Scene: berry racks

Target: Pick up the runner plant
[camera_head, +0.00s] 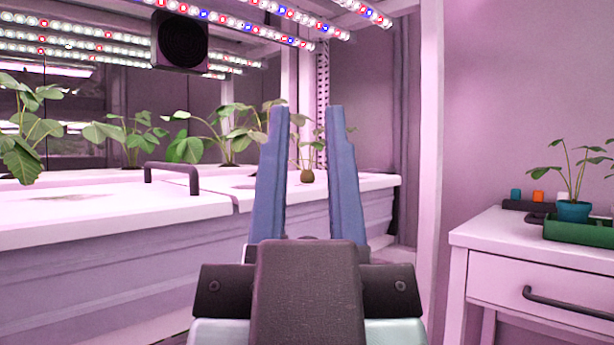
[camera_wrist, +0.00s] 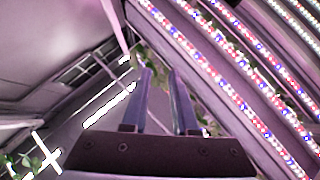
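My gripper (camera_head: 307,110) points up and forward in the middle of the head view. Its two blue fingers stand apart with nothing held between them. It also shows in the wrist view (camera_wrist: 160,70), with the fingers apart. A small plant with a round brown root plug (camera_head: 307,176) shows in the gap between the fingers, farther back, at the right end of the white rack top. It looks like the runner plant, though I cannot be sure. The fingers partly hide its surroundings. Its leaves are thin and small in view.
Several leafy plants (camera_head: 130,135) grow along the white rack top (camera_head: 110,208), which has a dark handle (camera_head: 172,168). Light strips (camera_head: 250,18) and a dark fan box (camera_head: 181,42) hang above. At right, a white cabinet (camera_head: 500,235) bears a teal pot (camera_head: 573,211) in a green tray (camera_head: 585,231).

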